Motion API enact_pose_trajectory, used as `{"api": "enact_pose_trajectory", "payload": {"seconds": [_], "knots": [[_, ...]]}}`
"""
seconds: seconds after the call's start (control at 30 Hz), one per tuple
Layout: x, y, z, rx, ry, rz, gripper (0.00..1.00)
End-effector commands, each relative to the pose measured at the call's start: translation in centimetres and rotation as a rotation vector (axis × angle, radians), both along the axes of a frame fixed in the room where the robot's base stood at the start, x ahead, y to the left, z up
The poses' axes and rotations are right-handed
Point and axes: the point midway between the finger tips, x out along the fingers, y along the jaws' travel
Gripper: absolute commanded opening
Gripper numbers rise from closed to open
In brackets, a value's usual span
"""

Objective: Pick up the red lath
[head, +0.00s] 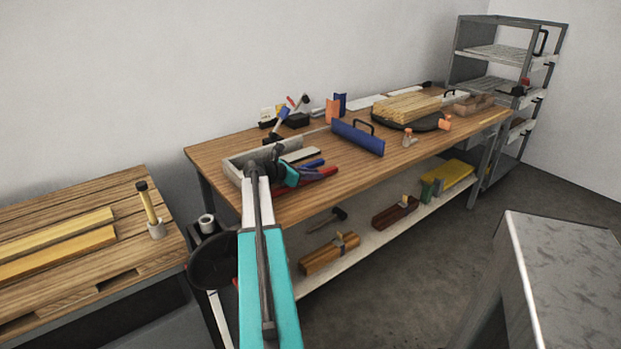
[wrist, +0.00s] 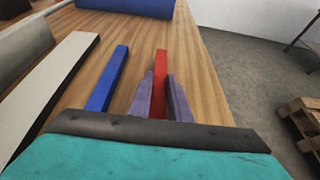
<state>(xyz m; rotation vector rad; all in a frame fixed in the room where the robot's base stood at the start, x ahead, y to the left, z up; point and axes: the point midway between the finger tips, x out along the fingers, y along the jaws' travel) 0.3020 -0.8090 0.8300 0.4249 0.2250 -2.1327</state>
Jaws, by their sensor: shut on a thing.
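The red lath (wrist: 161,62) stands out between the two fingers of my gripper (wrist: 160,92) in the wrist view. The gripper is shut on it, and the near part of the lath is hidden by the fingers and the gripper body. In the head view the red lath (head: 318,174) lies low over the front edge of the wooden workbench (head: 228,150). I cannot tell whether the lath touches the bench top.
A blue lath (wrist: 108,80) lies just left of the gripper, with a pale grey-white strip (wrist: 55,90) beyond it. A blue box-like piece with a black handle (head: 357,138) stands further along the bench. A shelf below the bench holds wooden blocks (head: 330,254).

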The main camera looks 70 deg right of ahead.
Motion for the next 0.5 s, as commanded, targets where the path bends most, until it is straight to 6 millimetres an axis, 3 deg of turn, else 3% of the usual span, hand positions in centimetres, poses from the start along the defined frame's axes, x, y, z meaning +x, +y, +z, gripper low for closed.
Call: {"api": "enact_pose_trajectory", "payload": {"seconds": [0.17, 0.5], "knots": [[0.0, 0.0, 1.5, -0.001, -0.001, 0.001, 0.0], [0.0, 0.0, 6.4, -0.002, -0.001, 0.0, 0.0]]}}
